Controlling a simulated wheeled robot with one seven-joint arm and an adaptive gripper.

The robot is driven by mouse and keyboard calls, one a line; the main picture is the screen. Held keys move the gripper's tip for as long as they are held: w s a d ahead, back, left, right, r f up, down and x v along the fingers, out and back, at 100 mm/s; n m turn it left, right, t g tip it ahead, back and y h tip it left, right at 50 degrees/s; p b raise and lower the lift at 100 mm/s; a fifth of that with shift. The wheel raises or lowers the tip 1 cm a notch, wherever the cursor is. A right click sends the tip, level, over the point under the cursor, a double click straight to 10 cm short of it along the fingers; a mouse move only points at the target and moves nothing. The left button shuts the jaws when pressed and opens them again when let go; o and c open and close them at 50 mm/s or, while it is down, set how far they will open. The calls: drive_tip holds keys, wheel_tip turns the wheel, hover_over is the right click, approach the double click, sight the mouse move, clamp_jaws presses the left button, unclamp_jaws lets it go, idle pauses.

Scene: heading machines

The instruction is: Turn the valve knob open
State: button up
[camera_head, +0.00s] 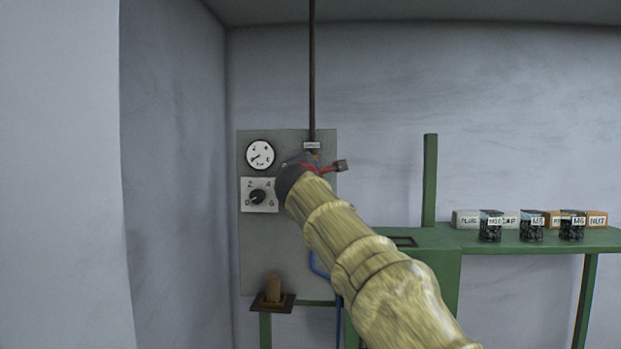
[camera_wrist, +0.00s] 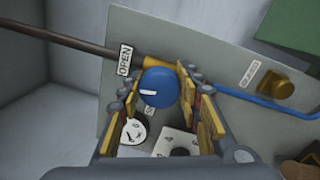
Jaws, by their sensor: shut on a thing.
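The valve knob (camera_wrist: 158,88) is round and blue with a white mark that points to the left in the wrist view. It sits on a brass fitting (camera_wrist: 158,62) at the end of a dark pipe (camera_wrist: 70,37). My gripper (camera_wrist: 164,82) has a finger on each side of the knob and is shut on it. A white OPEN label (camera_wrist: 125,60) is left of the knob, and a small label (camera_wrist: 150,110) is partly hidden below it. In the head view my gripper (camera_head: 305,160) and arm hide the knob.
The grey panel (camera_head: 255,235) carries a round gauge (camera_head: 260,155) and a numbered dial (camera_head: 258,196) left of my gripper. A green shelf (camera_head: 500,240) with boxes and jars stands at the right.

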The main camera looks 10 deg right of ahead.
drive_tip(key=shift+f+m+b, duration=0.1)
drive_tip(key=shift+m+b, duration=0.5)
drive_tip(key=shift+m, duration=0.5)
drive_tip(key=o, duration=1.2)
drive_tip(key=shift+s, duration=0.15)
drive_tip(key=v, duration=1.1)
drive_tip(key=shift+s+a, duration=0.25)
drive_tip(key=shift+s, duration=0.05)
